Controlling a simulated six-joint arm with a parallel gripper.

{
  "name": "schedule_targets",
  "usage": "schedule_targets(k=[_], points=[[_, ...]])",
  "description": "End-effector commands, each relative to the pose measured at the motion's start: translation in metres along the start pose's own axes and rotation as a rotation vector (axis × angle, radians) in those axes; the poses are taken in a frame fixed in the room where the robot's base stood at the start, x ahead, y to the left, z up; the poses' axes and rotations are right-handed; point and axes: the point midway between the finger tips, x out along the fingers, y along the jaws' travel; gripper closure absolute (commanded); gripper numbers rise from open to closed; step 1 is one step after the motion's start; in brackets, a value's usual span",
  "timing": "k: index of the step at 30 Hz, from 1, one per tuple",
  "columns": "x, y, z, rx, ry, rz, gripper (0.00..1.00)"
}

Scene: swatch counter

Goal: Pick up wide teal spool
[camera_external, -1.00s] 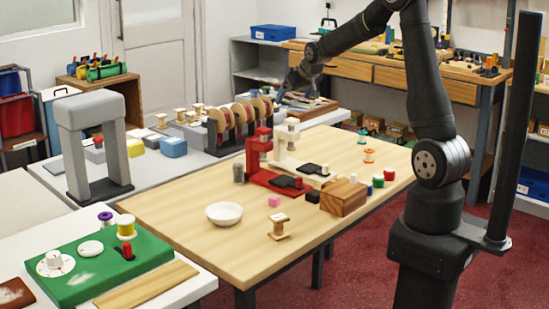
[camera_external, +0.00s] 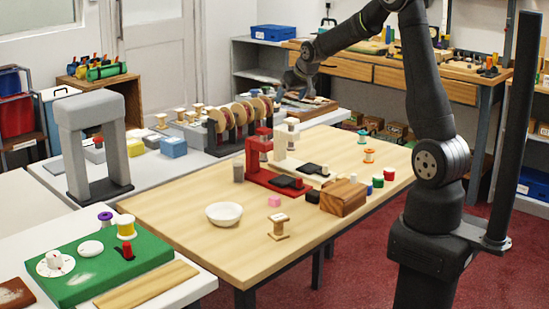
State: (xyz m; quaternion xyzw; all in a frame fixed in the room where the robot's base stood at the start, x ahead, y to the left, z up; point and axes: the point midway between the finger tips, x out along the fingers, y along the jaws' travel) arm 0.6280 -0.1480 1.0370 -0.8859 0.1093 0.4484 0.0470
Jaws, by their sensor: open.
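A small teal spool (camera_external: 362,136) with pale ends stands upright near the back right of the wooden table (camera_external: 165,215). An orange spool (camera_external: 369,155) stands just in front of it. My gripper (camera_external: 279,96) is at the end of my arm, beyond the table's back edge and up to the left of the teal spool, well apart from it. It is open, with nothing visible in it; its fingers are small and dark here.
A red stand (camera_external: 262,160) and a cream stand (camera_external: 290,150) rise mid-table. The table's front right is clear.

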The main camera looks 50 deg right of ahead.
Motion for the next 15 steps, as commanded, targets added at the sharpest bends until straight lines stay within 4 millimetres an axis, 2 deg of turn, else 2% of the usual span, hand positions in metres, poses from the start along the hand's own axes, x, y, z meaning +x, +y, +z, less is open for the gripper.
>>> schedule_targets(k=[2,10,13,15], points=[[0.000,0.000,0.000,0.000,0.000,0.000,0.39],[0.000,0.003,0.000,0.004,-0.002,0.003,0.39],[0.004,0.023,0.002,0.038,-0.019,0.024,0.39],[0.007,0.052,0.004,0.087,-0.041,0.052,0.39]])
